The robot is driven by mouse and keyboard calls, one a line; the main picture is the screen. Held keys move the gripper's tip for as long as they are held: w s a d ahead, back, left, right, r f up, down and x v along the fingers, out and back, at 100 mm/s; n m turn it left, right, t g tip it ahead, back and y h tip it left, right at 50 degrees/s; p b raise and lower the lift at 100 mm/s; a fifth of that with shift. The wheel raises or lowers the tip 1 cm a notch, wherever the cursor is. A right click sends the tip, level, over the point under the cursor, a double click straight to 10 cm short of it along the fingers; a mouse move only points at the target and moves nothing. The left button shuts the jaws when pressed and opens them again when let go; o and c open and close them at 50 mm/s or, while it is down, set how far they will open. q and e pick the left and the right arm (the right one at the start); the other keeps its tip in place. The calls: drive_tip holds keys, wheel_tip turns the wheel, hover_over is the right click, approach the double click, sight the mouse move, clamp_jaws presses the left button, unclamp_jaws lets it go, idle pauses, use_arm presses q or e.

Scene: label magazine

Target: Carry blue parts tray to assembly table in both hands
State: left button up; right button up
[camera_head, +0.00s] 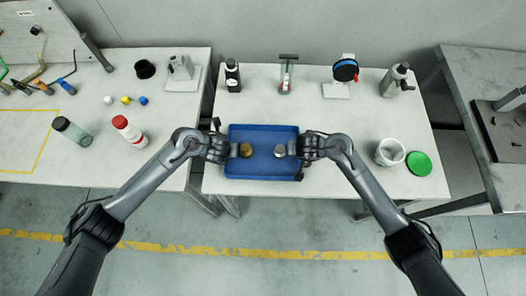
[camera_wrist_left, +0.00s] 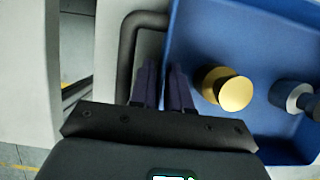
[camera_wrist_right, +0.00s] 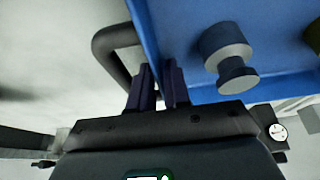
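The blue parts tray (camera_head: 262,133) is on the middle table (camera_head: 330,185), near its front edge. A gold round part (camera_head: 245,151) and a silver round part (camera_head: 280,151) stand in it; I cannot tell whether the tray touches the table. My left gripper (camera_wrist_left: 162,85) is at the tray's left end, its fingers close together with the tray wall between them, next to a black handle (camera_wrist_left: 128,50). My right gripper (camera_wrist_right: 158,85) is at the right end in the same way, one finger each side of the wall, beside the other black handle (camera_wrist_right: 110,40).
Bottles and small devices line the back of the middle table, including a blue-black reel (camera_head: 345,70). A white pot (camera_head: 389,152) and green lid (camera_head: 419,164) stand at its right. A left table (camera_head: 60,150) holds bottles and tools. A grey table (camera_head: 480,70) stands at the right across a gap.

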drive_tip(key=shift+f, duration=0.1)
use_arm(q)
clamp_jaws()
use_arm(e)
clamp_jaws()
use_arm(q)
drive_tip(key=shift+r, duration=0.1)
use_arm(e)
drive_tip(key=shift+r, duration=0.2)
